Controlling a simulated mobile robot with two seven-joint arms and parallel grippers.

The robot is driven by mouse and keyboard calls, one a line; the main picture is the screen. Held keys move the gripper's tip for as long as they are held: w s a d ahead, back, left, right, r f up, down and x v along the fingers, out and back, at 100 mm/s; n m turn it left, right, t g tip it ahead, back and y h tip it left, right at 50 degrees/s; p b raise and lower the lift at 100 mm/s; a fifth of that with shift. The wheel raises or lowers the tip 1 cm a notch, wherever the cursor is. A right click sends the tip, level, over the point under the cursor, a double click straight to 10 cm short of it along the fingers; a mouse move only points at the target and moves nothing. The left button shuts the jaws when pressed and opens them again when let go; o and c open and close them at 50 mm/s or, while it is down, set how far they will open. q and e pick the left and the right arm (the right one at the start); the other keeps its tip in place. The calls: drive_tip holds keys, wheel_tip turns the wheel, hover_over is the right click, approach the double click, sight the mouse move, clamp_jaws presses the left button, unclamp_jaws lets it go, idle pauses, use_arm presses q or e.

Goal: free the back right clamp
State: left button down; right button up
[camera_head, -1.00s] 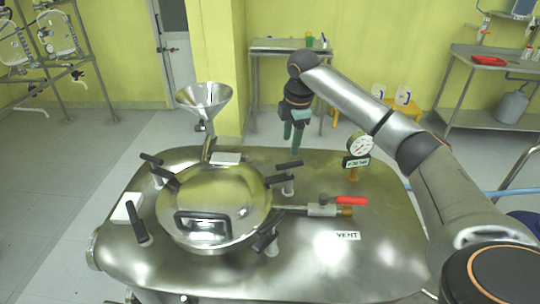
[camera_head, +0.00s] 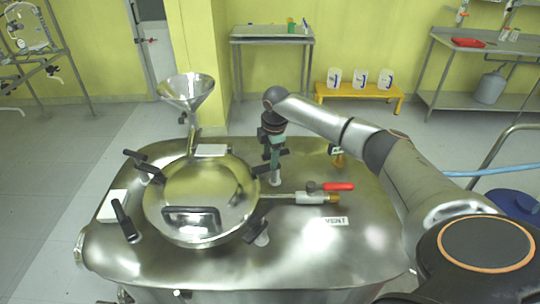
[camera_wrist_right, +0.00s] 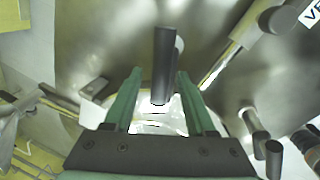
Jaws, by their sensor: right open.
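The back right clamp (camera_head: 274,178) stands beside the round steel lid (camera_head: 172,190), at its back right edge; my right gripper partly hides it in the head view. In the right wrist view its black handle (camera_wrist_right: 163,62) stands between my two green fingers. My right gripper (camera_head: 274,158) is open, pointing down over this clamp, with one finger on each side of the handle. I cannot tell whether either finger touches it. My left gripper is not in view.
Other black-handled clamps ring the lid: front right (camera_head: 257,222), front left (camera_head: 124,218) and back left (camera_head: 150,171). A red-handled vent valve (camera_head: 338,187) lies right of the back right clamp. A steel funnel (camera_head: 187,90) rises behind the lid. My right arm largely hides the gauge.

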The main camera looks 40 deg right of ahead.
drive_tip(key=shift+f, duration=0.1)
drive_tip(key=shift+c, duration=0.4)
clamp_jaws()
idle(1.0)
